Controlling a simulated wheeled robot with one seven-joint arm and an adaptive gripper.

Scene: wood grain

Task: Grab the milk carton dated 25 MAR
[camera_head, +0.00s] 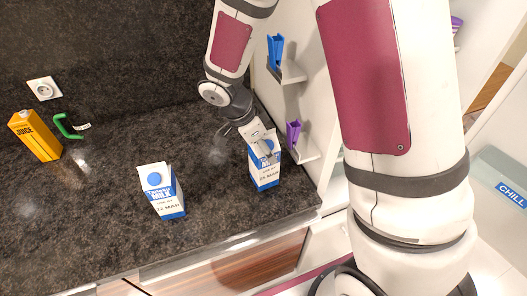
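Two white and blue milk cartons stand upright on the dark stone counter (100,225). The left milk carton (162,192) is apart from my gripper, and its date line ends in MAR, with the day too small to read surely. The right milk carton (265,176) stands near the counter's right end; its date line also ends in MAR, with the day not surely readable. My gripper (262,145) is at the top of the right carton and hides part of it. I cannot tell whether the fingers touch it or are closed on it.
An orange juice carton (36,137) and a green handled object (68,128) are at the far left. White wall shelves (291,71) with blue and purple items stand close to the right of my gripper. The counter's front edge is near both cartons.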

